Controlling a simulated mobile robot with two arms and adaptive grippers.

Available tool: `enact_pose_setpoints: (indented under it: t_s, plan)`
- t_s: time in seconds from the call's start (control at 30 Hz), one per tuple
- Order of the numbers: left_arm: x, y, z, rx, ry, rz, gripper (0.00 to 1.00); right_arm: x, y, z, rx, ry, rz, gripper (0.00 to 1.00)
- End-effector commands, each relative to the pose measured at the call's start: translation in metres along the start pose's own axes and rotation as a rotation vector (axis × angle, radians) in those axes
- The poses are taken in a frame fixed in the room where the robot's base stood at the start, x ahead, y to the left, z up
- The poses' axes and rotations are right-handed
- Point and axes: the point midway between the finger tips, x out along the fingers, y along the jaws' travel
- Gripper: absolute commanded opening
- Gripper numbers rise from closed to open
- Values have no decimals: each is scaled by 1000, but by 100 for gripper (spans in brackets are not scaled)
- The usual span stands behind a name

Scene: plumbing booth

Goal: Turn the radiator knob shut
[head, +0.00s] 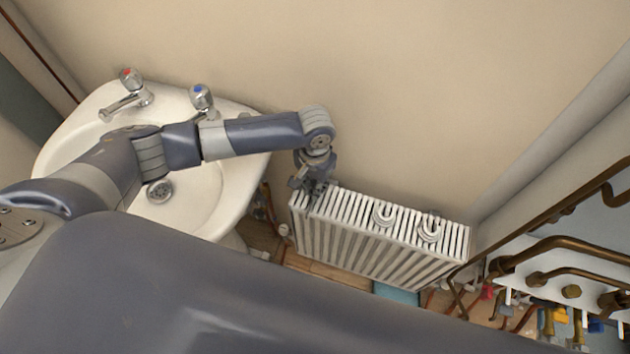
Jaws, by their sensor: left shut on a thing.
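The white ribbed radiator (375,240) stands low against the beige wall, right of the sink. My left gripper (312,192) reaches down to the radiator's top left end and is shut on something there. The fingers hide what they hold; from its place it appears to be the radiator knob, but its shape and turn cannot be seen. A small whitish round fitting (284,229) shows below and left of the gripper, beside the radiator, apart from the fingers. My right gripper is not in view.
Two white rings (384,214) (430,229) sit on the radiator top. The white sink (210,200) with a red-marked tap (130,82) and a blue-marked tap (201,97) lies under my left arm. Copper pipes (560,245) fill the right. The wall above the radiator is clear.

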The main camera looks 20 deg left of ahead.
Motion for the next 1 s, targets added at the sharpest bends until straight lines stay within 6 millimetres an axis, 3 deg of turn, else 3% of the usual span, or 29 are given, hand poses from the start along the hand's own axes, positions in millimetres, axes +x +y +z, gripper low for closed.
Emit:
enact_pose_setpoints:
  t_s: [0.1, 0.4, 1.0]
  plan:
    - [-5, 0, 1, 98, -3, 1, 0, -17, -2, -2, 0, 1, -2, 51]
    - [-4, 0, 0, 382, -1, 0, 0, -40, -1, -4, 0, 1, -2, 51]
    - [-2, 0, -1, 947, 1, 0, 0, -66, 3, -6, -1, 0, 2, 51]
